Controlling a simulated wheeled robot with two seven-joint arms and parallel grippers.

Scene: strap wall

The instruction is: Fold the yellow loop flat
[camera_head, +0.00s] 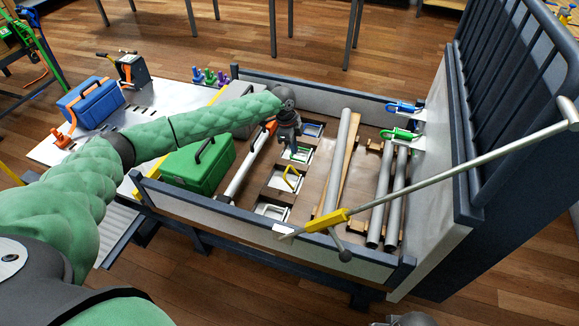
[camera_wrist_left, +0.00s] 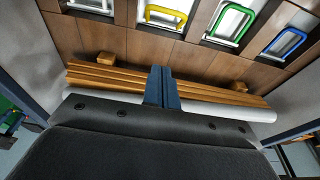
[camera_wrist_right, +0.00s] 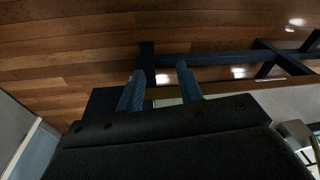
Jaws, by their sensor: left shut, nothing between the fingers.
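The yellow loop (camera_head: 291,181) stands up, tilted, from a pale recessed plate in the deck of the low-walled bed. It also shows at the top of the left wrist view (camera_wrist_left: 166,17), between a white and a green loop. My left gripper (camera_head: 300,157) is shut and empty, above the deck by the green loop's plate, a little farther back than the yellow loop and apart from it. In the left wrist view its fingers (camera_wrist_left: 162,88) are together. My right gripper (camera_wrist_right: 160,92) is open and empty, with floor and a dark frame beyond it.
Other loops, including a green one (camera_wrist_left: 232,22) and a blue one (camera_wrist_left: 287,38), line the deck. A green toolbox (camera_head: 198,165) stands left, long pipes (camera_head: 341,160) lie right. A bar with a yellow sleeve (camera_head: 327,221) slants over the front wall.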

